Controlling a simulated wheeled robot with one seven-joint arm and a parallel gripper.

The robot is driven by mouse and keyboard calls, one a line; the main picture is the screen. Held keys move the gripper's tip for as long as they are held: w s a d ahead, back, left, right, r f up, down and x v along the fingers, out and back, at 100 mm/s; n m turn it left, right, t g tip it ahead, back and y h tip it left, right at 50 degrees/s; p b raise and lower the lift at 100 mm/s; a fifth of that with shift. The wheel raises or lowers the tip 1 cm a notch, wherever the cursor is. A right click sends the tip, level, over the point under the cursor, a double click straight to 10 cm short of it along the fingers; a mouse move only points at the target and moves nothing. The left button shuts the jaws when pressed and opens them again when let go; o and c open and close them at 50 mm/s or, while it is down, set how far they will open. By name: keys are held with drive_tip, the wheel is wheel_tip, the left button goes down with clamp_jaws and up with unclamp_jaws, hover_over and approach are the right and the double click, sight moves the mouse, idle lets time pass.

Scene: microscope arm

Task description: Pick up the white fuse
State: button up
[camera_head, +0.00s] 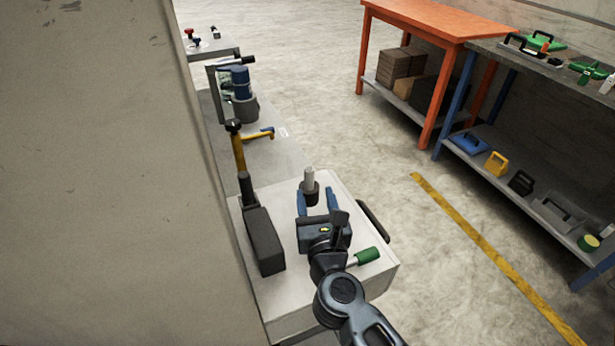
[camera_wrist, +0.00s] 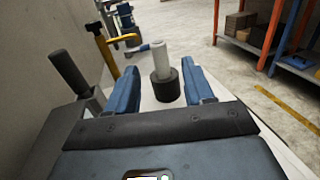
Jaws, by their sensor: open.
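The white fuse (camera_head: 309,178) stands upright in a short black round base on the white-topped cabinet (camera_head: 282,303). In the wrist view the fuse (camera_wrist: 160,60) rises from its dark base (camera_wrist: 165,86), ahead of the fingers and roughly between them. My gripper (camera_head: 317,203) is open, its two blue fingers spread to either side of the base on the near side. In the wrist view my gripper (camera_wrist: 157,88) is empty, with a gap on each side of the base. I cannot tell whether either finger touches it.
A dark block with an upright post (camera_head: 264,240) stands left of my gripper. A green-handled tool (camera_head: 367,256) lies to the right. A yellow post (camera_head: 238,152) and a blue-grey cylinder device (camera_head: 243,98) stand farther back. A wall (camera_head: 90,180) is close on the left; open floor is right.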

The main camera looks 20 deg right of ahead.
sight(310, 174)
drive_tip(key=x, duration=0.5)
drive_tip(key=p+x, duration=0.1)
drive_tip(key=x, duration=0.2)
drive_tip(key=shift+w+r, duration=0.15)
drive_tip(key=shift+r, duration=0.25)
clamp_jaws()
